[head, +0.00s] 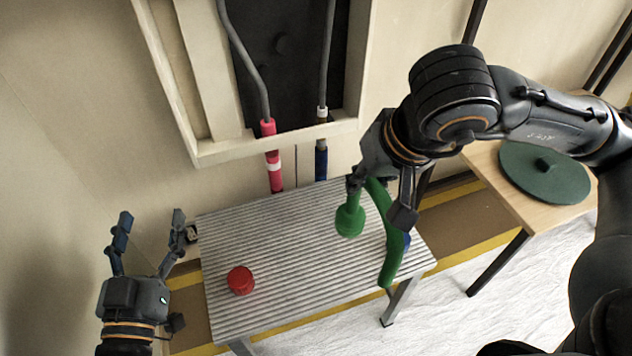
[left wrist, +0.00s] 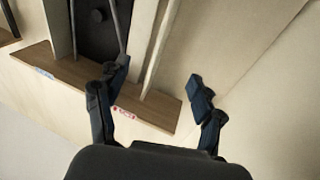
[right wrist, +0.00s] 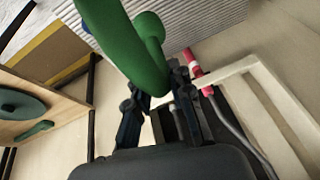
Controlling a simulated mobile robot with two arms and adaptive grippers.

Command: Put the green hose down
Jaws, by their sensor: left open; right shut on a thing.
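The green hose (head: 390,250) is a curved thick tube above the right part of the ribbed table. My right gripper (head: 382,203) is shut on it. In the right wrist view the hose (right wrist: 133,45) rises from between the fingers of my right gripper (right wrist: 158,103), with the ribbed table beyond. A wider green end piece (head: 349,220) hangs at the left finger; I cannot tell whether any part touches the table. My left gripper (head: 149,222) is open and empty, left of the table. Its spread fingers also show in the left wrist view (left wrist: 160,100).
The ribbed table (head: 285,242) carries a red cap (head: 240,280) at its left; its middle is clear. A blue thing (head: 407,240) is partly hidden behind the hose. A red-ended hose (head: 273,170) and a blue-ended hose (head: 321,158) hang behind. A wooden table (head: 500,185) holds a green disc (head: 545,178).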

